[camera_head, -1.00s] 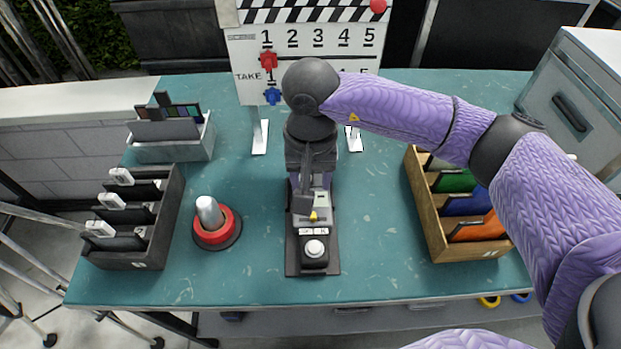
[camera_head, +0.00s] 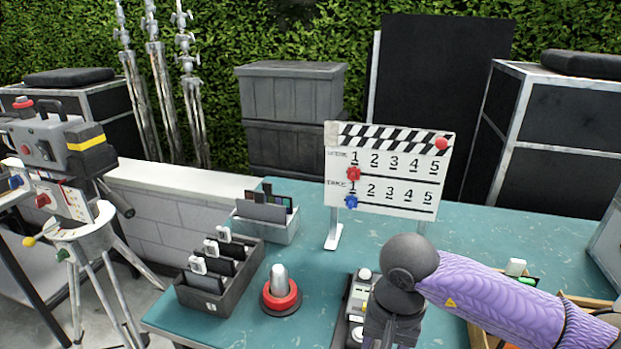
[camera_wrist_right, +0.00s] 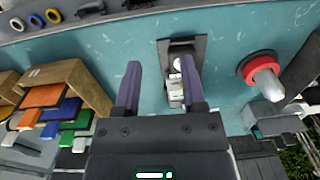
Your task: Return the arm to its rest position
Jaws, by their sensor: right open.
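My right arm, sleeved in purple, comes in from the right in the head view and reaches over the teal table. Its dark wrist (camera_head: 409,262) covers part of a small device with a pale top (camera_head: 360,300) on the table. In the right wrist view my right gripper (camera_wrist_right: 160,80) shows two purple-grey fingers spread apart with nothing between them. The device (camera_wrist_right: 178,75) lies beyond the right finger, which overlaps it in the picture; I cannot tell whether they touch. My left gripper is not in view.
A clapperboard (camera_head: 390,175) stands at the table's back. A red-based knob (camera_head: 281,292), a dark slotted rack (camera_head: 215,290) and a grey tray (camera_head: 262,228) are to the left. A wooden divided box (camera_wrist_right: 85,85) is on the device's other side. A camera on a tripod (camera_head: 55,150) stands far left.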

